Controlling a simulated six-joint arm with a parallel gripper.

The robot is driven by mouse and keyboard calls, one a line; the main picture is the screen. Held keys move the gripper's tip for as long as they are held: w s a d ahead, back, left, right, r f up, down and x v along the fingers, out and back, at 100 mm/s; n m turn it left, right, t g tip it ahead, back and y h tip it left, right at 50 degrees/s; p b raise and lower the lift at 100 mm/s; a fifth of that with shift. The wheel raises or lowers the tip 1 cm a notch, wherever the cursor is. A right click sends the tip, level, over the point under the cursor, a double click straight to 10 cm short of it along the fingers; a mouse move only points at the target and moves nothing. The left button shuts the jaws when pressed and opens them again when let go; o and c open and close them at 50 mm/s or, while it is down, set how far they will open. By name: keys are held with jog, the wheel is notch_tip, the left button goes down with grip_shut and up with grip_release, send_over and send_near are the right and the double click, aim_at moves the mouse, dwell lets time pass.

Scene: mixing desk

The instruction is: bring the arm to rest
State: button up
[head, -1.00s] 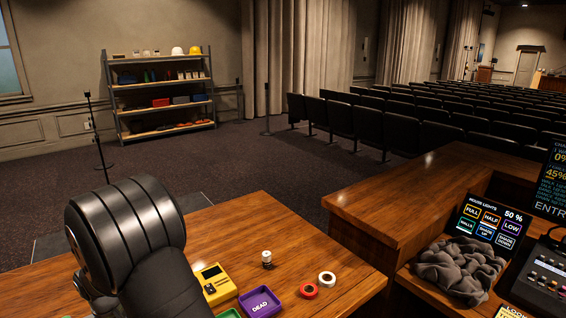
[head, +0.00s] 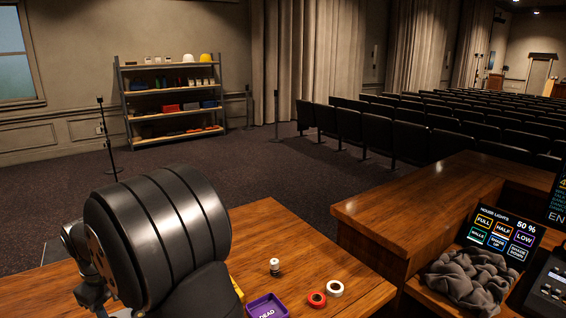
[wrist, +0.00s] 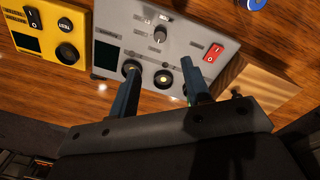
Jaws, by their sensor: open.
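My gripper (wrist: 165,84) shows in the wrist view with its two dark fingers apart and nothing between them. It is over a grey panel box (wrist: 170,40) with a knob, round sockets and a red rocker switch; I cannot tell whether the fingertips touch it. In the head view a large black rounded link of my arm fills the lower left, and the gripper itself is not seen there.
A yellow device (wrist: 48,30) lies left of the grey box and a wooden block (wrist: 255,88) right of it. The desk (head: 300,240) holds a purple "DEAD" tray (head: 267,307), a small white-topped bottle (head: 274,267), red tape (head: 316,299) and white tape (head: 335,288). Grey cloth (head: 470,277) lies right.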

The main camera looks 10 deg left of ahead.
notch_tip(320, 180, up, 5)
jog(key=f, duration=1.7)
jog(key=shift+w+d+f, duration=0.1)
jog(key=shift+w+f, duration=0.2)
jog(key=shift+f+m, duration=0.1)
jog(key=shift+m, duration=0.2)
jog(key=m, duration=0.3)
jog(key=shift+m, duration=0.4)
jog(key=m, duration=0.4)
jog(key=shift+m, duration=0.3)
jog(key=m, duration=0.4)
jog(key=shift+a+h, duration=0.2)
jog(key=shift+h, duration=0.1)
jog(key=shift+m+g, duration=0.3)
jog(key=shift+m, duration=1.9)
